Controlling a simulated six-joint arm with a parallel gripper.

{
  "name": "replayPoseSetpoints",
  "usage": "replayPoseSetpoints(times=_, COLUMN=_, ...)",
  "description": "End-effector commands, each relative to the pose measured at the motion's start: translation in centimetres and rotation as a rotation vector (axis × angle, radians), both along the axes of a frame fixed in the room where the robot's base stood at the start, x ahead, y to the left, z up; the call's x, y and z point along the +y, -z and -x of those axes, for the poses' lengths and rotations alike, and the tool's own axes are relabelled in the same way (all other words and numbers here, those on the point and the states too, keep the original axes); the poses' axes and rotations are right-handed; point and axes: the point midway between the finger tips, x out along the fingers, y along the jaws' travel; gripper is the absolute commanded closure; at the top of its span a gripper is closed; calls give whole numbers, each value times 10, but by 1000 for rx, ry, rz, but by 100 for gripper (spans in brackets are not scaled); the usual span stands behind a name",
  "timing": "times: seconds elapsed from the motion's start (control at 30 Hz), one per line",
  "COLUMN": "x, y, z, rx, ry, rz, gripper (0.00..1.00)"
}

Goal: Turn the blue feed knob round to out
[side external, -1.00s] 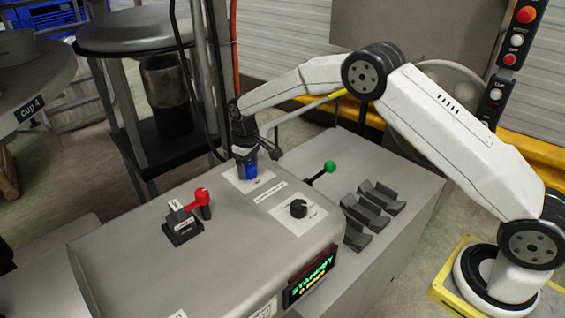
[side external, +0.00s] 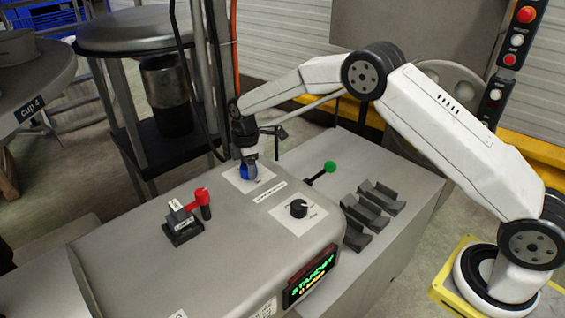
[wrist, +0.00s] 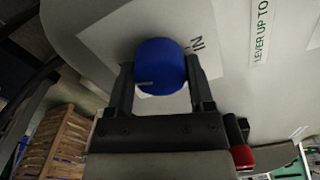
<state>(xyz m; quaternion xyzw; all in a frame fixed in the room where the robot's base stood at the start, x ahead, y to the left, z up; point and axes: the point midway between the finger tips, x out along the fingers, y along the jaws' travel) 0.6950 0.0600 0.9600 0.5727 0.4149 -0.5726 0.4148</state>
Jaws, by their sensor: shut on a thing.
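The blue feed knob (side external: 248,171) stands on a white label plate (side external: 258,186) on top of the grey machine. In the wrist view the knob (wrist: 160,67) sits between the two dark fingers of my gripper (wrist: 162,88). The fingers are shut on the knob from both sides. A small pale mark shows on the knob's lower left face. The word "IN" is printed on the plate just right of the knob. In the side external view my gripper (side external: 246,160) reaches down over the knob and hides part of it. The "out" marking cannot be seen.
A red-handled lever (side external: 202,197) and a small black block stand left of the knob. A black dial (side external: 298,208) and a green-tipped lever (side external: 329,167) lie to the right. Dark cradles (side external: 368,208) sit beyond. A lit display (side external: 311,276) reads STANDBY.

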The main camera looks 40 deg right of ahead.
Motion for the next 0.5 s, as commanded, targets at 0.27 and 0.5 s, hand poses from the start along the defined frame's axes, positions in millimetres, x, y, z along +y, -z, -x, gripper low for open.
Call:
replayPoseSetpoints(times=0.27, x=0, y=0, z=1, rx=2, ry=-212, rz=0, gripper=91)
replayPoseSetpoints(times=0.5, x=0, y=0, z=1, rx=2, ry=-309, rz=0, gripper=91)
